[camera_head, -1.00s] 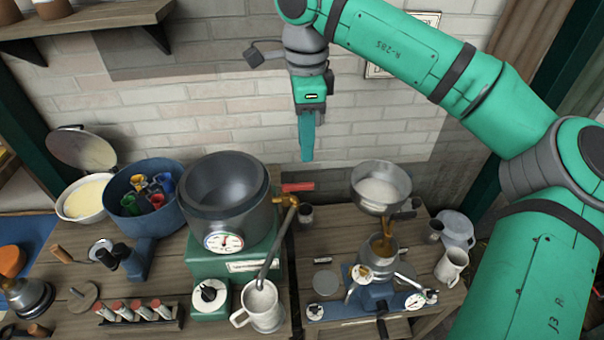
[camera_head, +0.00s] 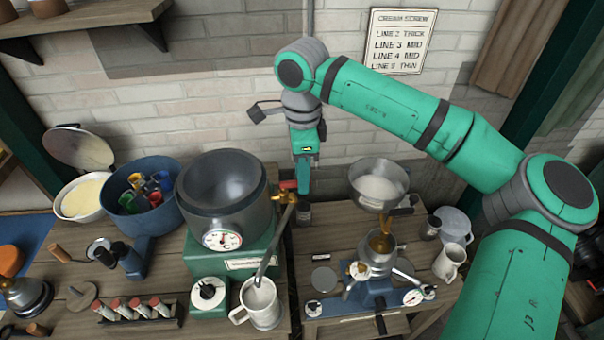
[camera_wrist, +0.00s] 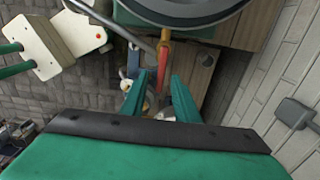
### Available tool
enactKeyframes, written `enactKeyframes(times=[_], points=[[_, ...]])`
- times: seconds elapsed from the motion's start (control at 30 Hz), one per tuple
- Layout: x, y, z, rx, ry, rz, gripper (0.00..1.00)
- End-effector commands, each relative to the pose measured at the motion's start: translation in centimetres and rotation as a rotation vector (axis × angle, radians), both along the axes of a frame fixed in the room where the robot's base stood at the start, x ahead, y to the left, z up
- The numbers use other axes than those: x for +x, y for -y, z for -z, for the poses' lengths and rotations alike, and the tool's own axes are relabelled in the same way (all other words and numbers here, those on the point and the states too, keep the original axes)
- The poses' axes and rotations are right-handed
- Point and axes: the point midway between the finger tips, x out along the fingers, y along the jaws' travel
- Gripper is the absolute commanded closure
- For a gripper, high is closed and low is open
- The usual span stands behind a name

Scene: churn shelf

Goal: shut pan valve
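The large grey pan (camera_head: 222,190) sits on a green base, with a dial on its front. Its valve has a red lever (camera_head: 287,185) at the pan's right side, above a brass body (camera_head: 284,198). A grey spout runs down from it to a white mug (camera_head: 262,303). My gripper (camera_head: 303,194) points down at the lever's outer end and hides part of it. In the wrist view the red lever (camera_wrist: 163,56) lies between the two green fingers of my gripper (camera_wrist: 160,80). The fingers are apart, with gaps beside the lever; I cannot tell whether either touches it.
A light metal bowl (camera_head: 379,185) stands above the blue-based machine (camera_head: 370,292) on the right. A blue pot (camera_head: 148,207) with coloured items stands left of the pan. Jugs stand at the right edge. The brick wall (camera_head: 230,95) is close behind my gripper.

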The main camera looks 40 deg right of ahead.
Motion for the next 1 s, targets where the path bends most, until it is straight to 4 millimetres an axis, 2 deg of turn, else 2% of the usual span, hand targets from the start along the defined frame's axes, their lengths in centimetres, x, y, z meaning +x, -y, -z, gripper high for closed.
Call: enactKeyframes(times=[0.1,0.2,0.23,0.67,1.0], points=[[0.0,0.0,0.0,0.0,0.0,0.0,0.74],[0.0,0.0,0.0,0.0,0.0,0.0,0.98],[0.0,0.0,0.0,0.0,0.0,0.0,1.0],[-0.2,-0.2,-0.1,0.001,0.001,0.053,1.0],[-1.0,-0.9,-0.1,-0.001,0.0,0.297,1.0]])
